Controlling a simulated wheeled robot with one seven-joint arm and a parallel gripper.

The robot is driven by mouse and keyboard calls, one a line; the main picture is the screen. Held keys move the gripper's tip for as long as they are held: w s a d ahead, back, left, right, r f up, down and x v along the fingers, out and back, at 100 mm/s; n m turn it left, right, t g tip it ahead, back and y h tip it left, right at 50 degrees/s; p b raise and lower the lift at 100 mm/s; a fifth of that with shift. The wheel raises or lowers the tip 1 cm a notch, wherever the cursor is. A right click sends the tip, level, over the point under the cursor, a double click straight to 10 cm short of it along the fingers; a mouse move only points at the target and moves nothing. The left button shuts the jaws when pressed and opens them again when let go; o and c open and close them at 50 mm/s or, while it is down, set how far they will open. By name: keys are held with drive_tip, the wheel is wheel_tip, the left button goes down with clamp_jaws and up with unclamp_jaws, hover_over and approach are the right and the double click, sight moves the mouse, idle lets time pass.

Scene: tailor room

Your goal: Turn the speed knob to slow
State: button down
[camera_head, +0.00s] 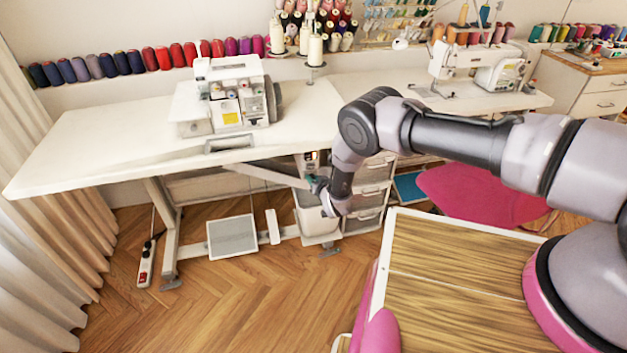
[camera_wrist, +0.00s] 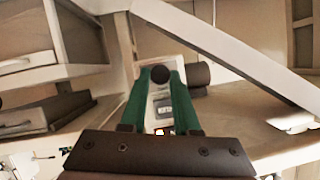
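The speed knob (camera_wrist: 160,73) is a small dark round knob on a light control box (camera_wrist: 165,95) with a dark label and a small red light at its lower edge. The box is under the front of the white sewing table, where it also shows in the head view (camera_head: 312,160). My gripper (camera_wrist: 160,76) has green fingers, parted, with the knob between their tips in the wrist view. Whether the fingers touch the knob cannot be told. In the head view my gripper (camera_head: 318,186) is below the table edge, and its fingertips and the knob are too small to make out.
The white sewing table (camera_head: 90,160) stands just above my gripper, with a slanting bar beneath it. A drawer unit (camera_head: 368,190) stands close to the right. The parquet (camera_head: 250,300) in front is clear.

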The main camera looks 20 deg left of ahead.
drive_tip(key=shift+n, duration=0.3)
drive_tip(key=n+h, duration=0.1)
drive_tip(key=n+t+h, duration=0.1)
drive_tip(key=n, duration=0.1)
drive_tip(key=n+t+h, duration=0.1)
drive_tip(key=n, duration=0.1)
drive_tip(key=shift+s+a+f, duration=0.1)
drive_tip(key=shift+s+a, duration=0.15)
drive_tip(key=shift+a, duration=0.1)
drive_tip(key=shift+n+t+h, duration=0.3)
idle(0.3)
drive_tip(key=c, duration=0.6)
unclamp_jaws()
drive_tip(key=shift+c, duration=0.2)
